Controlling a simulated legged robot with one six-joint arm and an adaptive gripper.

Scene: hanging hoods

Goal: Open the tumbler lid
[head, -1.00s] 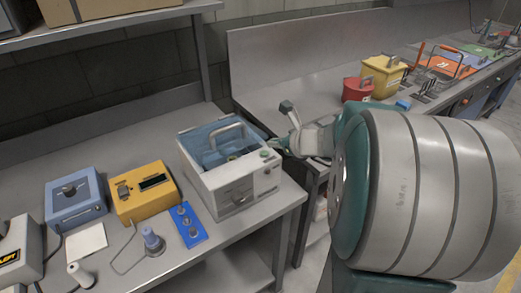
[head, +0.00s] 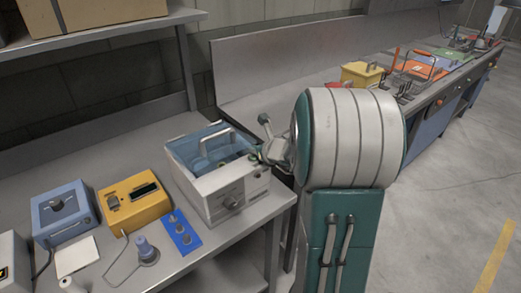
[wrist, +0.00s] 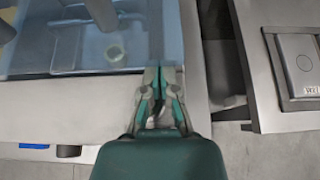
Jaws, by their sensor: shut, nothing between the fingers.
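The tumbler is a white box (head: 220,198) on the left workbench, with a knob on its front. Its translucent blue lid (head: 186,148) has a grey arched handle and appears down, though I cannot be sure it is fully seated. My gripper (head: 255,158) is at the tumbler's right side, near the lid's front right corner. In the wrist view, my gripper (wrist: 162,72) has its fingertips together at the corner of the blue lid (wrist: 120,66). Nothing is held. Whether the tips touch the lid or sit under its edge is hidden.
A blue box (head: 62,211), a yellow meter box (head: 134,203) and a blue plate with knobs (head: 181,234) stand left of the tumbler. A yellow container (head: 361,75) and orange trays stand on the right bench. Open floor lies at the right.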

